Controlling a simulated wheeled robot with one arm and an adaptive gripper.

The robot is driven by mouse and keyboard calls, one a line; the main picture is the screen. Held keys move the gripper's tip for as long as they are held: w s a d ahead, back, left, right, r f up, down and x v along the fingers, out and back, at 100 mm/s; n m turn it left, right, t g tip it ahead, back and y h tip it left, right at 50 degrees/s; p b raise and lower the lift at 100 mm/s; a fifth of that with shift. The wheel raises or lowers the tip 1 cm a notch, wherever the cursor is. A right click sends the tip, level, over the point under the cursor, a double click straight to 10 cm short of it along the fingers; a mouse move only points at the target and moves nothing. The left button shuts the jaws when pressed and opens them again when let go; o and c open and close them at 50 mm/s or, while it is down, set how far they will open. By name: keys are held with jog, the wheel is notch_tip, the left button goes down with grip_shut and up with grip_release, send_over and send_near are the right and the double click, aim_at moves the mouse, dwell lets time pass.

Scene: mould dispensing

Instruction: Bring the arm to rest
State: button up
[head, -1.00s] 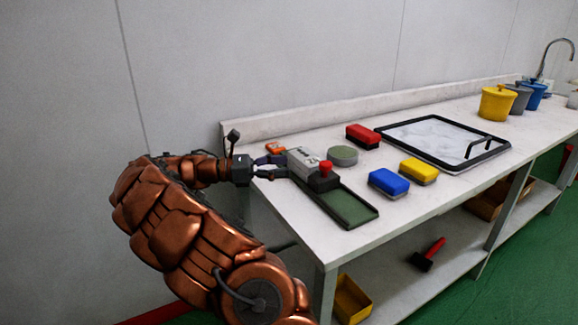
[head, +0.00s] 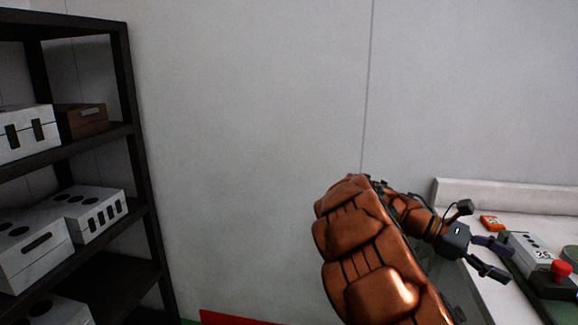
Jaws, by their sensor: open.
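My gripper (head: 492,258) is at the lower right of the head view, at the end of my copper-coloured arm. Its two dark fingers are apart and nothing is between them. It is over the left end of the white workbench (head: 492,292). A grey device (head: 530,250) marked 25 with a red knob (head: 561,269) stands just right of the fingertips, on a dark green tray (head: 520,286). I cannot tell whether a finger touches the device.
A small orange item (head: 491,223) lies on the bench behind the gripper. A round green piece (head: 570,252) is cut by the right edge. A dark shelf rack (head: 145,190) with white boxes (head: 95,212) and a brown box (head: 84,121) stands at left. Bare wall lies between.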

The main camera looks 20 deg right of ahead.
jog(key=s+a+f+m+t+y, duration=0.25)
jog(key=s+a+f, duration=0.2)
jog(key=a, duration=0.85)
jog(key=s+a+f+m+t+y, duration=0.1)
jog(key=s+a+f+t+y, duration=0.3)
jog(key=a, duration=0.8)
jog(key=s+a+f+m+t+y, duration=0.1)
jog(key=s+a+f+t+y, duration=0.35)
jog(key=a, duration=0.85)
notch_tip(320, 180, up, 18)
jog(key=w+h+p, duration=0.1)
jog(key=p, duration=1.7)
jog(key=shift+w+h+p, duration=0.3)
jog(key=shift+w, duration=0.1)
